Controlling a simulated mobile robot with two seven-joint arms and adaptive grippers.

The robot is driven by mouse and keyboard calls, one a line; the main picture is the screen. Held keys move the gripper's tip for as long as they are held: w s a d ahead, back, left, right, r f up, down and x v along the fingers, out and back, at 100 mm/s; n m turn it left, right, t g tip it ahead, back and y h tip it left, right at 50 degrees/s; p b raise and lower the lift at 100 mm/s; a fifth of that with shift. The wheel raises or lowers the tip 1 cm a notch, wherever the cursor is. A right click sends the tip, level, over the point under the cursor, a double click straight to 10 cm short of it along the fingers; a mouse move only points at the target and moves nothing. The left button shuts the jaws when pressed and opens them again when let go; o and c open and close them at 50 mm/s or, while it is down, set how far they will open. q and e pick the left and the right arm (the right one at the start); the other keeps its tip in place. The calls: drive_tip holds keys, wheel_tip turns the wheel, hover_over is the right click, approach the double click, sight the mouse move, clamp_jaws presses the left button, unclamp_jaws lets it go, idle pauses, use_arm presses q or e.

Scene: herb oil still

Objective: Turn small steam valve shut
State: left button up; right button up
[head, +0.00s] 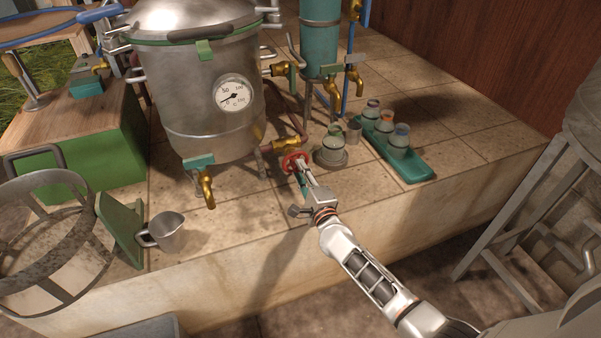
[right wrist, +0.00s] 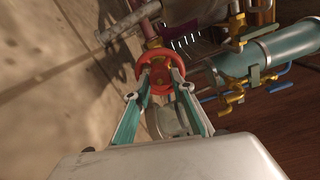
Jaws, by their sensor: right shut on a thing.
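The small steam valve has a red round handwheel (head: 294,161) at the lower right of the steel still, on a brass body (head: 281,146) joined to a dark red hose. My right gripper (head: 303,173) reaches it from the front and is shut on the handwheel. In the right wrist view the red handwheel (right wrist: 143,72) sits between the two fingertips (right wrist: 158,83), with the brass hub in its middle. The fingers hide part of the wheel in the head view. My left gripper is not in view.
The still (head: 190,100) with its dial gauge (head: 234,93) stands behind the valve. A capped jar (head: 332,148) stands close right of the gripper, beside a green tray (head: 412,170) of small jars. A metal jug (head: 167,232) stands left.

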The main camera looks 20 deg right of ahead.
drive_tip(key=shift+m, duration=0.6)
drive_tip(key=o, duration=1.1)
drive_tip(key=s, duration=1.2)
drive_tip(key=shift+d, duration=0.15)
